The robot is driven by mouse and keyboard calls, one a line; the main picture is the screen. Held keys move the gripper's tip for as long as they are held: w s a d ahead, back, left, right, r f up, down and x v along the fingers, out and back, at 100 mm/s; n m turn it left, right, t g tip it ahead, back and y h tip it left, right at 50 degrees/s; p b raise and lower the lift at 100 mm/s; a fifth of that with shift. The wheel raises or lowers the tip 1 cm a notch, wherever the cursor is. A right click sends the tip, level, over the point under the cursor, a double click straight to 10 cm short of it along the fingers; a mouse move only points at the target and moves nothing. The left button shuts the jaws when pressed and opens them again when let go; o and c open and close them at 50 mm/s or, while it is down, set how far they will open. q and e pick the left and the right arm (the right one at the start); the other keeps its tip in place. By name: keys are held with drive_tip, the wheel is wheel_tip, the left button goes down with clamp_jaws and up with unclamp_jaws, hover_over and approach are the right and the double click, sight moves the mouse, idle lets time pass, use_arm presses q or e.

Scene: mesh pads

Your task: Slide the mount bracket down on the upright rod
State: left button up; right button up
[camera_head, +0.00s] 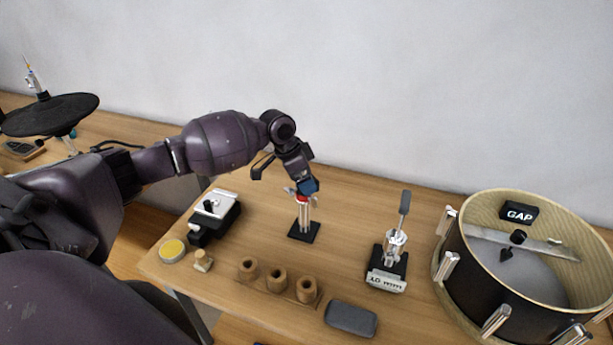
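My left arm comes in from the left, and my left gripper (306,187) points down at the top of a small upright rod stand. The stand's metal rods (304,215) rise from a square black base (304,232) on the table. A small red and metallic piece (301,198) sits at the top of the rods, right under the blue-tipped gripper end. It may be the mount bracket, but it is partly hidden and too small to be sure. I cannot tell whether the fingers are closed on it. My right gripper is not in view.
To the right are a metal fitting (395,241) on a black base with a labelled block (386,281), and a large open drum (476,285). In front are wooden cups (278,279) and a dark grey case (351,318). A black device (214,217) stands left.

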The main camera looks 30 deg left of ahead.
use_arm(q)
drive_tip(key=v, duration=1)
drive_tip(key=shift+w+b, duration=0.15)
drive_tip(key=shift+b, duration=0.15)
drive_tip(key=shift+r, duration=0.1)
